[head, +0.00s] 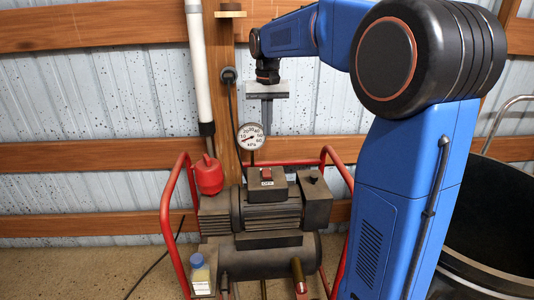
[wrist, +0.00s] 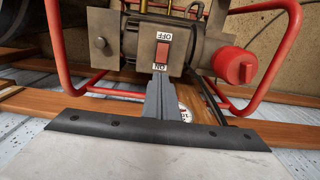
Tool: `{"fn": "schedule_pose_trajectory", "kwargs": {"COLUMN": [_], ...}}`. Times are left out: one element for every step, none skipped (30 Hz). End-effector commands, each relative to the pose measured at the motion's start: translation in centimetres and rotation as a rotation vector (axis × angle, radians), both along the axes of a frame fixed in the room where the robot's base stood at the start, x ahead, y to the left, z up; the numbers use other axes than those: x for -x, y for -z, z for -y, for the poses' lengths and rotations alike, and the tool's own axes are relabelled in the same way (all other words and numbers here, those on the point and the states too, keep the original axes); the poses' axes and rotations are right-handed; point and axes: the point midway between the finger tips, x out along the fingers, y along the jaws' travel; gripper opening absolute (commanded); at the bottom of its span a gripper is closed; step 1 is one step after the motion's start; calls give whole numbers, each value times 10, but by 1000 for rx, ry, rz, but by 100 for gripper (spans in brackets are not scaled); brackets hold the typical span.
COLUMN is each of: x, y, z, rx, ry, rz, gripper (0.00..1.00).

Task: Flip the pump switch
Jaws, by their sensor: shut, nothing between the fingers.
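The pump (head: 270,215) is a dark motor and tank inside a red tube frame. On its top box is a red rocker switch (head: 266,173) with a white OFF label on the near side. In the wrist view the red switch (wrist: 162,53) lies between an OFF label (wrist: 164,37) above and an ON label (wrist: 159,67) below. I cannot tell which way it is tipped. My gripper (head: 267,130) points down, above and behind the switch, apart from it in the head view. In the wrist view its shut, empty fingers (wrist: 160,76) line up with the ON end.
A round kPa gauge (head: 251,137) stands close to the left of my fingers. A red cap-like part (head: 209,175) sits at the pump's left. A white pipe (head: 198,70) runs up the wall. A black bin (head: 495,225) stands at the right.

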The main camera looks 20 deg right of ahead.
Motion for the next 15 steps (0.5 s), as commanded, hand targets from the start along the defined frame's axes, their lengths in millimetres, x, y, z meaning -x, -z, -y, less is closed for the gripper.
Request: {"fn": "schedule_pose_trajectory", "kwargs": {"x": [0, 0, 0, 0, 0, 1, 1, 0, 1, 0, 0, 0, 0, 0, 0], "y": [4, 6, 11, 14, 19, 25, 30, 36, 43, 48, 54, 61, 66, 71, 78], "z": [0, 0, 0, 0, 0, 0, 0, 0, 0, 0, 0, 0, 0, 0, 0], "rx": [-1, 0, 0, 0, 0, 0, 0, 0, -1, 0, 0, -1, 0, 0, 0], "ry": [0, 0, 0, 0, 0, 0, 0, 0, 0, 0, 0, 0, 0, 0, 0], "rz": [-2, -2, -3, -3, -3, -4, -4, -3, -5, -4, -4, -5, -3, -4, -4], "gripper": [0, 0, 0, 0, 0, 0, 0, 0, 0, 0, 0, 0, 0, 0, 0]}}
